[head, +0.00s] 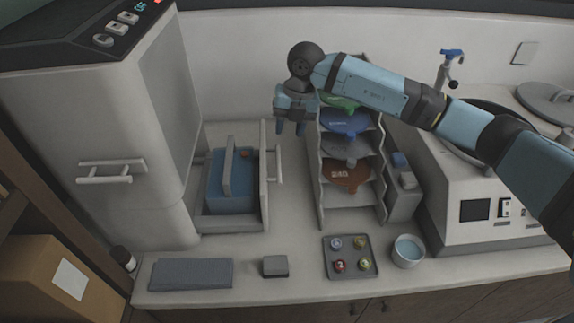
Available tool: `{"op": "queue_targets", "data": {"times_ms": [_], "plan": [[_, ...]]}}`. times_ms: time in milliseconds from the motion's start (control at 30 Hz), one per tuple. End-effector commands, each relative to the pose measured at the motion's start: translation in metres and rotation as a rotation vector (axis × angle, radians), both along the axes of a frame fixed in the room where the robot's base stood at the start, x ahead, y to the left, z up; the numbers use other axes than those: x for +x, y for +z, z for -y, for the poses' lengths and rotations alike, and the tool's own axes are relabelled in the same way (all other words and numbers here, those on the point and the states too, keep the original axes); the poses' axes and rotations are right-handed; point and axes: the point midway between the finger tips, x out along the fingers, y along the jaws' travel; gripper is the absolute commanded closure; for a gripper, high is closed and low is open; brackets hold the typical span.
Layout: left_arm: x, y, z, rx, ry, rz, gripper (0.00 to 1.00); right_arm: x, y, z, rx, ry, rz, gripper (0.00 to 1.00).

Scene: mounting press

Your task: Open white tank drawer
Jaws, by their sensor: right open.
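The white tank drawer (264,196) stands pulled out from the right side of the large white machine (90,125). A blue tank (228,188) with an upright grey handle sits in it. The drawer's front panel has a bar handle (278,152) on its right face. My right gripper (290,129) is open and empty, pointing down by the far end of that bar handle; I cannot tell whether it touches it. My left gripper is not in view.
A rack of coloured discs (347,150) stands close to the right of my gripper. In front are a tray of small round pieces (350,257), a bowl (408,251), a grey block (275,266) and a folded grey cloth (191,273). A white press (480,205) stands at the right.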

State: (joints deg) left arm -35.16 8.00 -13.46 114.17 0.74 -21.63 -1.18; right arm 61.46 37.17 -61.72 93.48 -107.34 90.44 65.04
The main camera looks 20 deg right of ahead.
Motion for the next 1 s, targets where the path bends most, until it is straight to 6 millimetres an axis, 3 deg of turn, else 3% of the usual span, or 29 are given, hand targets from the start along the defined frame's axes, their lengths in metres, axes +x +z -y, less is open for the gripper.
{"op": "queue_targets", "data": {"times_ms": [600,800,1000], "plan": [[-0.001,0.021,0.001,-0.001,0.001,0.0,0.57,0.005,-0.111,-0.021,0.0,-0.001,-0.003,0.6],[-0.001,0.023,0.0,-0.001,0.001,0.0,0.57,0.007,-0.128,-0.024,-0.001,-0.001,-0.001,0.6],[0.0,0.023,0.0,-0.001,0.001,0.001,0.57,0.007,-0.13,-0.024,0.0,-0.001,0.0,0.6]]}}
